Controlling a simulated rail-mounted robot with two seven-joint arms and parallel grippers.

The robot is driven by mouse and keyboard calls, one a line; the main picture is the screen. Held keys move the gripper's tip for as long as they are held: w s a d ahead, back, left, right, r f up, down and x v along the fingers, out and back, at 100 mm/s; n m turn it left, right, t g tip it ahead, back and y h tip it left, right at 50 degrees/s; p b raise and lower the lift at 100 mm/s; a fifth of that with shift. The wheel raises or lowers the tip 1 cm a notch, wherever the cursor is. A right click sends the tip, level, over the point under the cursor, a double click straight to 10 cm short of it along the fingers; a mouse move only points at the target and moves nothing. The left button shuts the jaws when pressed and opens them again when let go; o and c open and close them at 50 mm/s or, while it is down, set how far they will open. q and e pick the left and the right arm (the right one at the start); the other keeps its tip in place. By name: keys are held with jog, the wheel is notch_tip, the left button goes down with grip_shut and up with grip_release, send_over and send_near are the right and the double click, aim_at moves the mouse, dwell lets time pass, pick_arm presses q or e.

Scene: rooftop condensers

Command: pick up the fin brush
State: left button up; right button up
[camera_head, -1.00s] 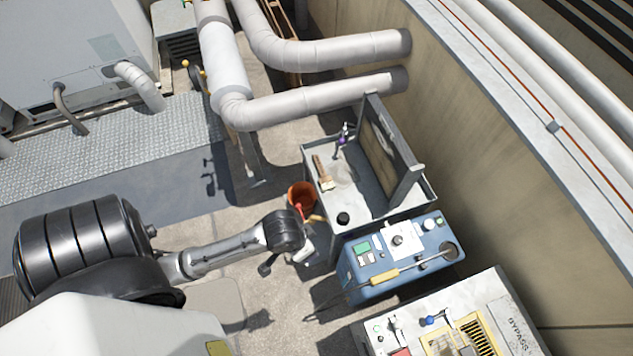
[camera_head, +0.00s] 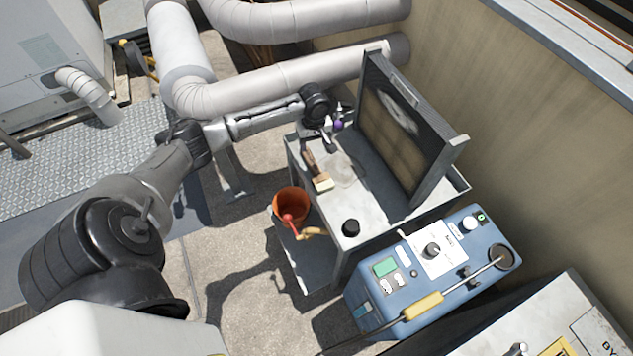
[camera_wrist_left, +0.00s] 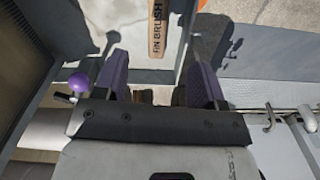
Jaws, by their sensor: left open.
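The fin brush (camera_head: 314,168) lies on the grey work table (camera_head: 371,232), its wooden handle toward the far end and its pale head nearer. In the left wrist view its lettered wooden part (camera_wrist_left: 157,28) shows ahead of my fingers. My left gripper (camera_head: 329,138) is over the far end of the table, close to the handle's end. In the wrist view the left gripper (camera_wrist_left: 160,80) has its two purple-lined fingers apart, with the brush beyond them and roughly lined up with the gap. I cannot tell the height between them. My right gripper is in neither view.
A framed panel (camera_head: 406,130) stands upright along the table's right side. A purple knob (camera_wrist_left: 78,83) is close beside my left finger. A black round item (camera_head: 351,227) sits at the near end. An orange bucket (camera_head: 291,205) and a blue machine (camera_head: 430,265) are nearby.

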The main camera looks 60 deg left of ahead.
pick_arm(q)
jog(key=a+n+b, duration=0.1)
jog(key=a, duration=0.1)
jog(key=b, duration=0.3)
send_over(311, 160)
notch_tip(311, 160, down, 9)
jog(key=shift+d+r, duration=0.1)
notch_tip(311, 160, down, 4)
jog(key=b, duration=0.2)
jog(key=shift+b, duration=0.35)
jog(key=shift+f, duration=0.65)
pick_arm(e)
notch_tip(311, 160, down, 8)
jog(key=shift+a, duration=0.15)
pick_arm(q)
jog(key=shift+r, duration=0.1)
jog(key=shift+c, duration=1.4)
jog(key=c, duration=0.7)
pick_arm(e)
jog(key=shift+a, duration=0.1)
